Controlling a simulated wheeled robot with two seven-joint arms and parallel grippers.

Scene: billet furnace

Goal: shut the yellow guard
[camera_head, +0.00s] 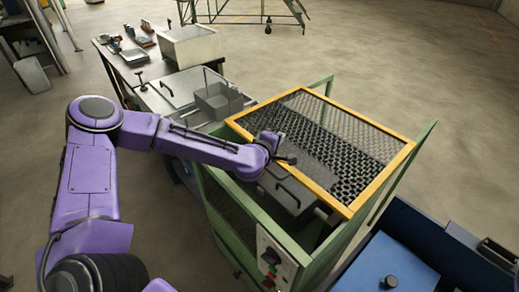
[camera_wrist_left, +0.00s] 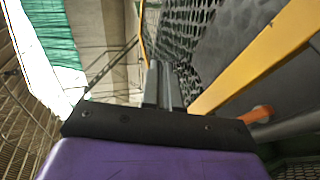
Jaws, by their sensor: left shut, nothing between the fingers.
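The yellow guard (camera_head: 381,180) is a rectangular yellow frame filled with dark mesh. In the head view it spans the upper part of the green machine frame (camera_head: 226,188), with dark parts below it. I cannot tell its exact tilt. My left gripper (camera_head: 288,160) is at the guard's left-hand long edge, fingers shut and empty. In the left wrist view the shut fingers (camera_wrist_left: 164,78) are seen with a yellow bar of the guard (camera_wrist_left: 258,68) to their right and mesh behind. Whether they touch the guard is unclear. My right gripper is not in view.
A control box with a red button (camera_head: 272,257) is on the machine's near side. A grey bench with a metal box (camera_head: 218,101) stands at left behind, beyond it a table with a pale bin (camera_head: 188,46). A blue unit (camera_head: 388,262) is at lower right.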

